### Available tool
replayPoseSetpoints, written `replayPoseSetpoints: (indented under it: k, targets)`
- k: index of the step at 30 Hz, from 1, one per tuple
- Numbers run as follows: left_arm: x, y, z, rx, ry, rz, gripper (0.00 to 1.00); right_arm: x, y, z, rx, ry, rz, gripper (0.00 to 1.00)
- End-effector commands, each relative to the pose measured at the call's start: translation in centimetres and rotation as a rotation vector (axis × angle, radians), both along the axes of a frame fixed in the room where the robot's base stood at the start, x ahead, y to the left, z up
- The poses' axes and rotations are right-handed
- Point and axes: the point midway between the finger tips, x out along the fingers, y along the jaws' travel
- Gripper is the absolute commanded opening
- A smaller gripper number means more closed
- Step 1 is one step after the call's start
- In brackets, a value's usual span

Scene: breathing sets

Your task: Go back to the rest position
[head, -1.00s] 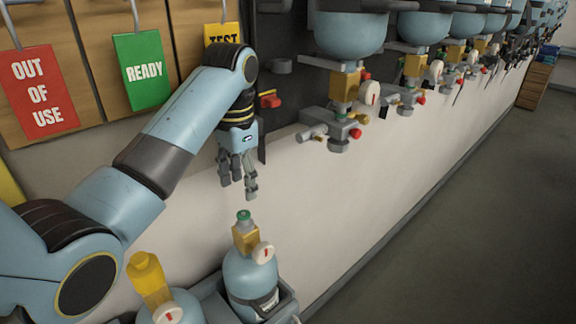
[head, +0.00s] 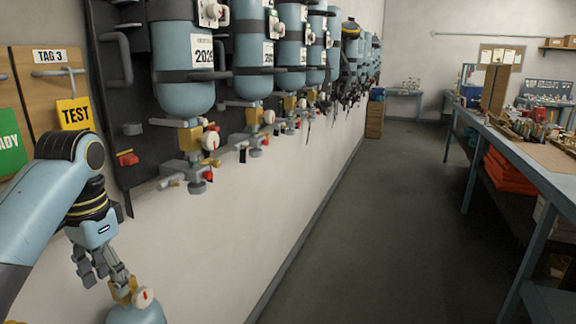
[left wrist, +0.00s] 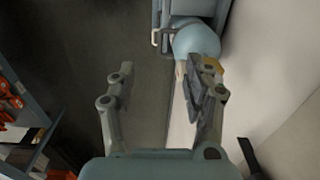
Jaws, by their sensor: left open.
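My left gripper (head: 101,270) hangs at the lower left of the head view, fingers pointing down and apart, with nothing between them. In the left wrist view its two fingers (left wrist: 160,95) stand wide apart over bare floor. A blue cylinder (head: 138,312) with a brass valve and a white gauge stands just below and beside the fingertips in the head view. The cylinder also shows in the left wrist view (left wrist: 196,38), partly behind the right-hand finger. I cannot tell whether that finger touches it. My right gripper is not in view.
Several blue cylinders (head: 183,70) with brass valves hang along the wall. A yellow TEST tag (head: 75,113) and a green READY tag (head: 10,143) hang at the left. A long workbench (head: 540,160) stands at the right. The floor (head: 370,230) between is clear.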

Motion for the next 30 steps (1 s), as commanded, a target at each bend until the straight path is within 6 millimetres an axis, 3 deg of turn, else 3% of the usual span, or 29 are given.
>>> replayPoseSetpoints:
  k: [11, 17, 20, 23, 30]
  targets:
    - [-3.2, -0.2, -6.2, -0.004, 0.080, -0.001, 0.51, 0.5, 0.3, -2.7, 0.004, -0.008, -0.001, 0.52]
    - [-6.5, -0.3, -11.9, -0.008, 0.172, 0.002, 0.51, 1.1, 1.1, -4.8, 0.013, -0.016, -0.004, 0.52]
    - [-8.5, -0.3, -15.7, -0.010, 0.223, 0.006, 0.51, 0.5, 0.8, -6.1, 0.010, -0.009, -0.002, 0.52]
    - [-11.1, -0.4, -20.7, -0.009, 0.275, 0.014, 0.51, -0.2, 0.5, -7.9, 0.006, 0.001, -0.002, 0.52]
    - [-20.0, -0.3, -36.6, 0.001, 0.374, 0.064, 0.51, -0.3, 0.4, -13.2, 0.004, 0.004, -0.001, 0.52]
